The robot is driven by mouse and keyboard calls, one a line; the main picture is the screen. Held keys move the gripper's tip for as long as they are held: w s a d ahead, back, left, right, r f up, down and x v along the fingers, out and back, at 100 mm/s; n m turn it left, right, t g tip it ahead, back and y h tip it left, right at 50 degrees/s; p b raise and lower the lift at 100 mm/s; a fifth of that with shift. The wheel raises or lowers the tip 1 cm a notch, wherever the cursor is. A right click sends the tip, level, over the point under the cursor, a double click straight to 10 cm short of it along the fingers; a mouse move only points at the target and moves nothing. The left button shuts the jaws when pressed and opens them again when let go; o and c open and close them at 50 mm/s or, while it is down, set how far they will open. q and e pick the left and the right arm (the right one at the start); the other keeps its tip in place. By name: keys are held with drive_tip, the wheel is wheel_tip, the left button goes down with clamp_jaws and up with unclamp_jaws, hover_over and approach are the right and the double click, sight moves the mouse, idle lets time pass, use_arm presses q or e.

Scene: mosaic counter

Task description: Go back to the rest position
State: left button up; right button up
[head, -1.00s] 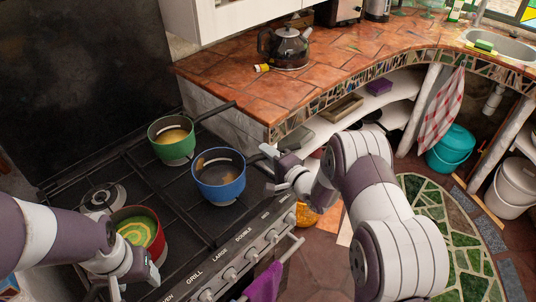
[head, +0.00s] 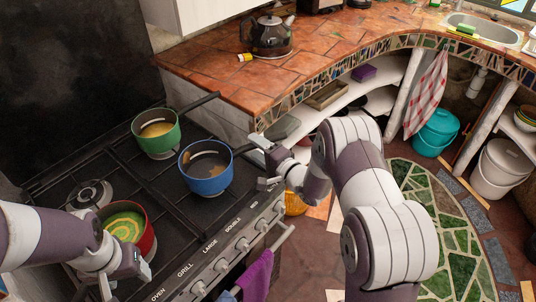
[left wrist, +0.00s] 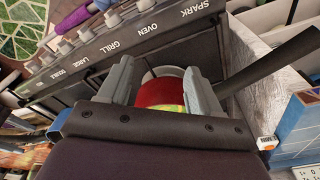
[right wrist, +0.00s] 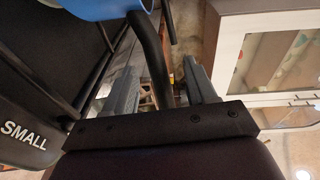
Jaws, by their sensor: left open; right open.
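My left gripper (head: 122,278) is open and empty in front of the red pot (head: 150,240), which holds green and yellow food on the stove. In the left wrist view the red pot (left wrist: 162,92) shows between the two open fingers (left wrist: 160,85). My right gripper (head: 262,164) is open beside the blue pot (head: 207,186), to its right, over the stove's front edge. In the right wrist view a dark bar, perhaps the pot's handle (right wrist: 152,60), shows between the open fingers (right wrist: 165,85). I cannot tell whether it touches them.
A green pot (head: 157,143) stands behind the blue one on the stove (head: 110,170). The stove's knob panel (head: 215,263) runs along the front, with a purple towel (head: 257,275) hanging there. The tiled counter (head: 210,75) bears a kettle (head: 266,38). Open floor lies right.

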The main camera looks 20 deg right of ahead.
drive_tip(key=v, duration=1.1)
drive_tip(key=s+d+f+n+g+h, duration=0.7)
drive_tip(key=s+f+n+g, duration=0.1)
drive_tip(key=s+f+g, duration=0.15)
drive_tip(key=s+a+r+n+g+p, duration=0.1)
drive_tip(key=s+a+r+n+g, duration=0.1)
drive_tip(key=s+a+r, duration=0.2)
drive_tip(key=s+a+r+n+g+p, duration=0.2)
drive_tip(key=s+a+r, duration=0.3)
drive_tip(key=r, duration=0.5)
drive_tip(key=shift+a+n, duration=0.2)
drive_tip(key=shift+n, duration=0.2)
